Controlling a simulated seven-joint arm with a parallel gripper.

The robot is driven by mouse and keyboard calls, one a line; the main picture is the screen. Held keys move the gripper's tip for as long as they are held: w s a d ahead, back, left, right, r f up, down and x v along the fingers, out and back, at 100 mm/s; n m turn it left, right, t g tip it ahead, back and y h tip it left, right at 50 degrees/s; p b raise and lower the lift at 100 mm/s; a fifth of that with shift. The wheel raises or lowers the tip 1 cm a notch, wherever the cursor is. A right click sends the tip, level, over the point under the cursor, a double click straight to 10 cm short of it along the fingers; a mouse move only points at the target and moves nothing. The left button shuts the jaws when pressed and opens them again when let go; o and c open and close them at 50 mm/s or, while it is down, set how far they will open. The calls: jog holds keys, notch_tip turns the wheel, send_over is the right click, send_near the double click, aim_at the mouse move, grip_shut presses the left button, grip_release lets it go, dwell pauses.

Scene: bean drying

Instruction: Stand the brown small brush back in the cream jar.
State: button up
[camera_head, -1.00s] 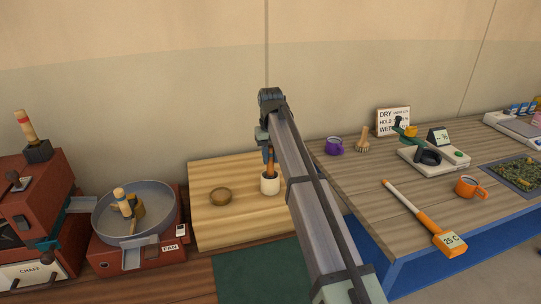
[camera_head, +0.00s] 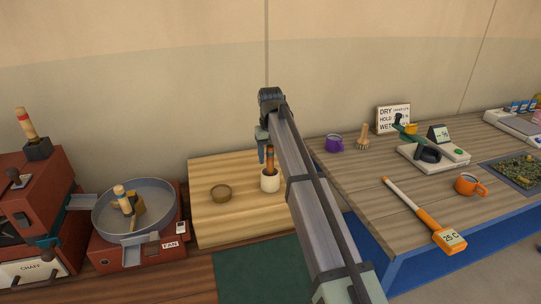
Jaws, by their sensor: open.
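The brown small brush (camera_head: 270,154) stands upright in the cream jar (camera_head: 270,182), with its handle rising above the rim. The jar stands on the light wooden board, left of my arm. My gripper (camera_head: 261,157) hangs beside and just above the brush handle, partly hidden by my own arm. It is open, and the brush looks free of it. I cannot tell the exact gap between the fingers and the handle.
The fan machine (camera_head: 120,258) stands further left.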

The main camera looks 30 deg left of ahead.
notch_tip(320, 180, up, 14)
dwell(0.8)
jog(key=shift+f, duration=0.1)
